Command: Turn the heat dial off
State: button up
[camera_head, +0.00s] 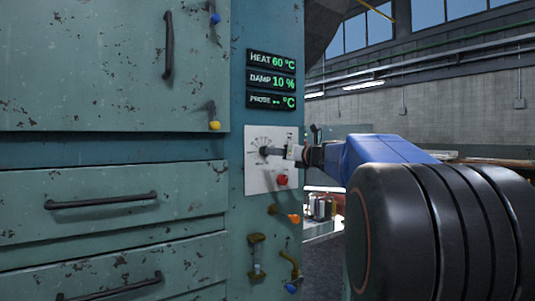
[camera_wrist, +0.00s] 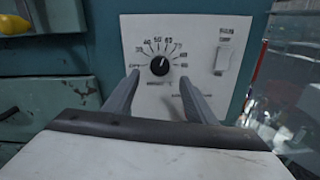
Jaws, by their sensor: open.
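The heat dial (camera_wrist: 159,66) is a round black knob on a white panel (camera_wrist: 200,25) with a numbered scale around it. Its white pointer mark points up and to the right, near the 60 mark. In the head view the dial (camera_head: 264,151) is partly covered by my gripper (camera_head: 282,152). In the wrist view my gripper (camera_wrist: 154,88) is open, with one finger on each side below the dial; I cannot tell whether either finger touches it. The heat display (camera_head: 272,61) reads 60 °C in green.
A white switch (camera_wrist: 223,60) sits right of the dial. A red button (camera_head: 282,180) is low on the panel, with an orange-handled valve (camera_head: 293,218) below. Drawer handles (camera_head: 102,200) stick out at left. Glassware (camera_wrist: 285,130) stands at right.

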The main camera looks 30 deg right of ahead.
jog(key=w, duration=0.7)
jog(key=shift+w, duration=0.3)
jog(key=c, duration=1)
